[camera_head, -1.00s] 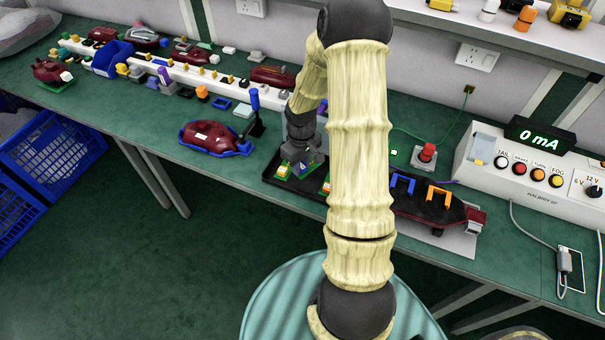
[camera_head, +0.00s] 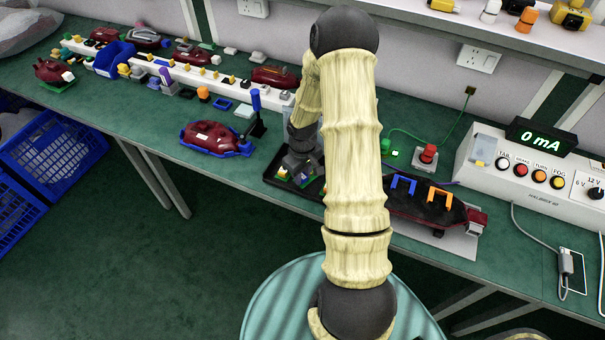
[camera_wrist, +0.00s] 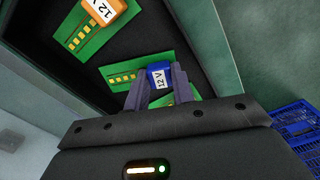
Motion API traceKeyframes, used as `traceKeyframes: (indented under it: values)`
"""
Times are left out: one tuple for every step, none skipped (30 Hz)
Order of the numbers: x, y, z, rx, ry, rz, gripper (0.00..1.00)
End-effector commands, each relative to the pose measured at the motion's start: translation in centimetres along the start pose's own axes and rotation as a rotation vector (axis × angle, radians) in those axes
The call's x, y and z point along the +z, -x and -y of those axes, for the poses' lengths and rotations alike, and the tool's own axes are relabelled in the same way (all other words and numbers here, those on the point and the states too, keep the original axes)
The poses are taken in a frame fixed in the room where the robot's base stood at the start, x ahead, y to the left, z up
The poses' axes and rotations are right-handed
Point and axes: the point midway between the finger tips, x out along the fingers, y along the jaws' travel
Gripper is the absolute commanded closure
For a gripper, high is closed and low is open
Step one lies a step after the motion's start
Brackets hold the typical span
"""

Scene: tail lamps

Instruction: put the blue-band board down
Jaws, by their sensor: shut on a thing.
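The blue-band board (camera_wrist: 125,77) is green with yellow contacts and a blue 12 V block (camera_wrist: 159,76). My gripper (camera_wrist: 160,85) is shut on the blue block, with one dark finger on each side. The board is over the black tray (camera_wrist: 60,55); I cannot tell whether it touches the tray floor. In the head view my gripper (camera_head: 298,172) is over the left part of the tray (camera_head: 270,172), and the held board is hard to make out there.
An orange-band board (camera_wrist: 80,35) lies in the tray beside the held one. Part of another green board (camera_wrist: 178,92) shows behind my fingers. A red lamp housing (camera_head: 212,137) stands left of the tray. A lamp with blue and orange clips (camera_head: 425,203) lies to the right.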

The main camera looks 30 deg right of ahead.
Motion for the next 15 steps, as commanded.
traceKeyframes:
  values:
    - [0.0,-0.19,0.01,0.0,0.0,0.0,1.0]
    - [0.0,-0.28,0.01,0.0,0.0,0.0,1.0]
    - [0.01,-0.31,0.01,0.0,0.0,0.0,0.74]
    - [0.0,-0.25,0.01,0.0,0.0,0.0,0.68]
    - [0.0,-0.24,0.01,0.0,0.0,0.0,0.62]
    - [0.0,-0.23,0.01,0.0,0.0,0.0,0.54]
    - [0.02,-0.23,-0.02,0.0,-0.001,0.0,0.54]
    - [0.04,-0.23,-0.05,0.0,-0.001,0.0,0.54]
    - [0.06,-0.23,-0.09,0.0,-0.002,0.0,0.54]
    - [0.07,-0.23,-0.11,0.0,-0.003,0.0,0.54]
    - [0.08,-0.22,-0.12,0.0,-0.003,0.0,0.54]
    - [0.07,-0.22,-0.11,0.0,-0.003,0.0,0.54]
    - [0.06,-0.22,-0.08,0.0,-0.002,0.0,0.54]
    - [0.02,-0.2,-0.02,0.0,-0.001,0.0,0.54]
    - [0.0,-0.12,0.0,0.0,0.0,0.0,0.54]
